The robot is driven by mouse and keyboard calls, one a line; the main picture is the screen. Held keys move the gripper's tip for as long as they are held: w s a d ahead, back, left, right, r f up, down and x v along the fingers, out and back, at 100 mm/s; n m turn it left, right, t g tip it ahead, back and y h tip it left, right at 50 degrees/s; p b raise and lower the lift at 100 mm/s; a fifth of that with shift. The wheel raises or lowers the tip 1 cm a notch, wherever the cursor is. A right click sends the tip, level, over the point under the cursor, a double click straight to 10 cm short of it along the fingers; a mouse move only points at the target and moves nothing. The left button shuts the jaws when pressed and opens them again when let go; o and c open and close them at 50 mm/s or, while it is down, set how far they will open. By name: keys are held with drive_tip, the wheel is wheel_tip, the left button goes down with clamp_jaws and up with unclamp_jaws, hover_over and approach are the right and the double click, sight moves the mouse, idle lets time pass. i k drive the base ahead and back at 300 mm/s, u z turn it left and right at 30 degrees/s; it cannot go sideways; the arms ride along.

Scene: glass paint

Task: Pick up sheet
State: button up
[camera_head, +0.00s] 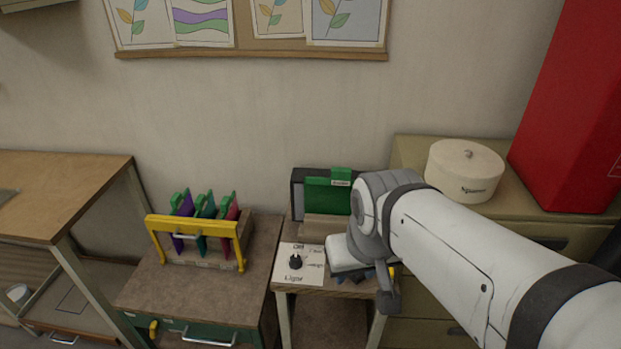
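Several coloured sheets with green tabs stand upright in a wooden rack with a yellow frame (195,226): a purple sheet (184,206), a teal sheet (206,208) and a red sheet (232,212). A green sheet (326,196) with a labelled green tab stands upright at a dark-framed device against the wall. I cannot tell which one is the task's sheet. My gripper (368,275) is low in front of the green sheet and to its right, over the small stand. My own wrist hides most of the gripper, so its fingers and anything between them are unclear.
A control panel with a black knob (295,262) is on the small stand (328,291). A white round tin (465,170) and a tall red object (572,110) stand on the cabinet at right. A wooden table (60,190) is at left. The floor between is partly clear.

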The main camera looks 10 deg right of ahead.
sight(331, 196)
drive_tip(key=u, duration=0.95)
drive_tip(key=k, duration=0.7)
drive_tip(key=z, duration=0.85)
drive_tip(key=i, duration=1.05)
drive_tip(key=z, duration=0.05)
